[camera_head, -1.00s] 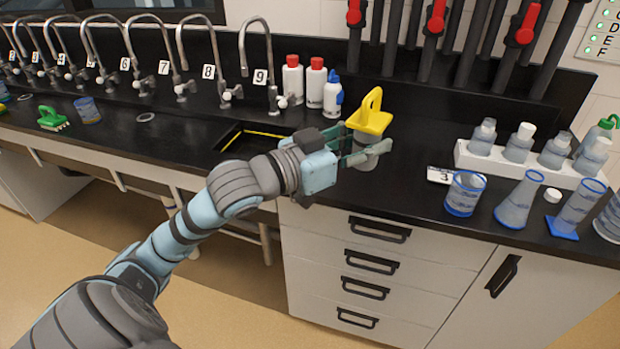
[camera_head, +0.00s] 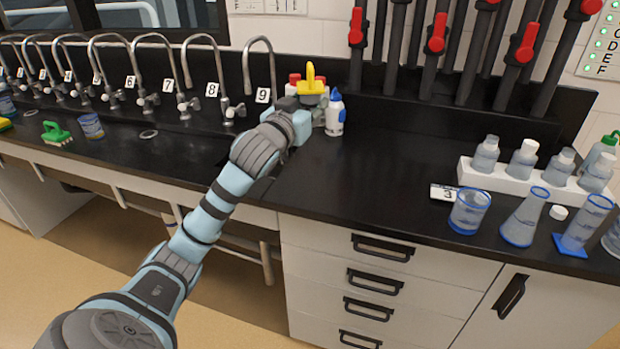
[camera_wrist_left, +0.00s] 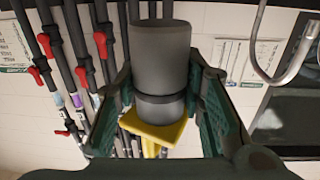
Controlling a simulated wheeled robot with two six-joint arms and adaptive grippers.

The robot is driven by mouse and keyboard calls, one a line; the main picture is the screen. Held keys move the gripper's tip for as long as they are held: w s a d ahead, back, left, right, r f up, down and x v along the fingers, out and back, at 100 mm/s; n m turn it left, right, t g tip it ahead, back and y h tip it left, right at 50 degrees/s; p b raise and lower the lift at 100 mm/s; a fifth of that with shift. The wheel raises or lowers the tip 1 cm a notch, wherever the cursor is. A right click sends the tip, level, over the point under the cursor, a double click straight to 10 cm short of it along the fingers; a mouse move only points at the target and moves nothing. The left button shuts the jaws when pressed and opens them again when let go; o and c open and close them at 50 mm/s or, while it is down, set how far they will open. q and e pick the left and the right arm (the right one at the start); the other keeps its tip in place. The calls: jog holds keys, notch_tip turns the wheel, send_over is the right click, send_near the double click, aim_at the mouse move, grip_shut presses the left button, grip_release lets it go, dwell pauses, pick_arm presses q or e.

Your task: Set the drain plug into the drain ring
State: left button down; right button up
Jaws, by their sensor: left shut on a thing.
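The drain plug (camera_head: 312,80) has a yellow plate and loop handle over a grey cylinder. My left gripper (camera_head: 318,114) is shut on its grey body and holds it upright, near tap 9. In the left wrist view the grey cylinder (camera_wrist_left: 162,58) sits between the green fingers, with the yellow part (camera_wrist_left: 155,135) lower in the picture. A small pale ring (camera_head: 148,134) lies on the counter at the left; I cannot tell whether it is the drain ring. The sink by tap 9 is hidden behind my left arm. My right gripper is not in view.
A white and blue bottle (camera_head: 335,113) stands just right of the plug, with red-capped bottles behind. Curved tap 9 (camera_head: 262,62) rises close on the left. A bottle rack (camera_head: 520,181) and glassware stand at the right. The counter's middle (camera_head: 390,170) is clear.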

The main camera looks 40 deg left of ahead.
pick_arm(q)
notch_tip(320, 180, down, 19)
jog(key=b, duration=0.5)
jog(key=shift+f, duration=0.2)
jog(key=shift+f, duration=0.1)
jog(key=c, duration=1.1)
grip_release()
jog(key=shift+o, duration=0.2)
jog(key=shift+b, duration=0.35)
jog(key=shift+f+b, duration=0.15)
jog(key=shift+b, duration=0.2)
jog(key=p+v, duration=0.2)
jog(key=v, duration=1.2)
jog(key=shift+s, duration=0.3)
